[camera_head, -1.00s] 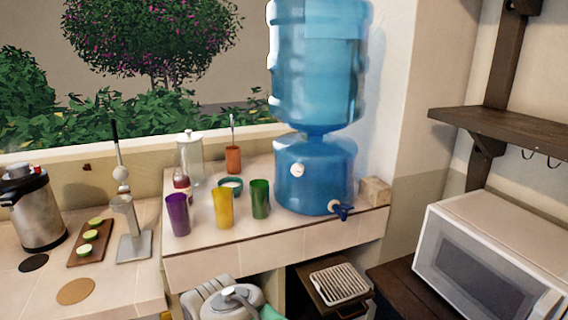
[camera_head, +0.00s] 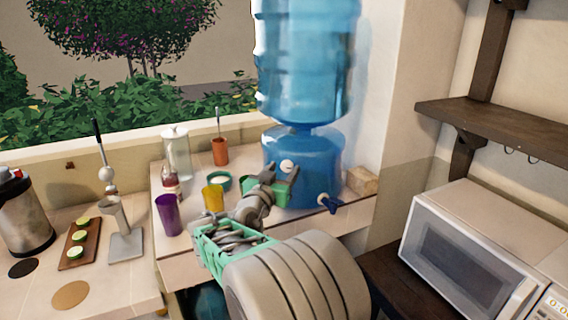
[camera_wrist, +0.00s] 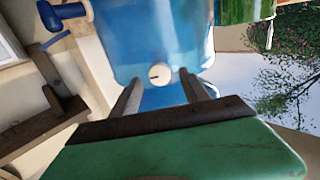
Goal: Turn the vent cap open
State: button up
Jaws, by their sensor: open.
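The vent cap (camera_head: 287,166) is a small round white knob on the front of the blue water dispenser base (camera_head: 325,152). In the wrist view the cap (camera_wrist: 160,75) shows a small dark mark and sits between and beyond my two fingers. My gripper (camera_head: 279,172) is open and empty in front of the dispenser, with its fingers pointing at the cap. In the wrist view the fingers (camera_wrist: 161,84) stand apart on either side of the cap. I cannot tell whether they touch the dispenser.
A blue tap (camera_head: 328,203) sticks out low on the dispenser's right. A purple cup (camera_head: 168,215) and a yellow cup (camera_head: 212,197) stand left of my arm. A green cup (camera_wrist: 243,10) shows beside the dispenser in the wrist view. A microwave (camera_head: 465,255) is at right.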

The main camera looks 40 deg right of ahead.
jog(key=shift+x, duration=0.95)
grip_shut()
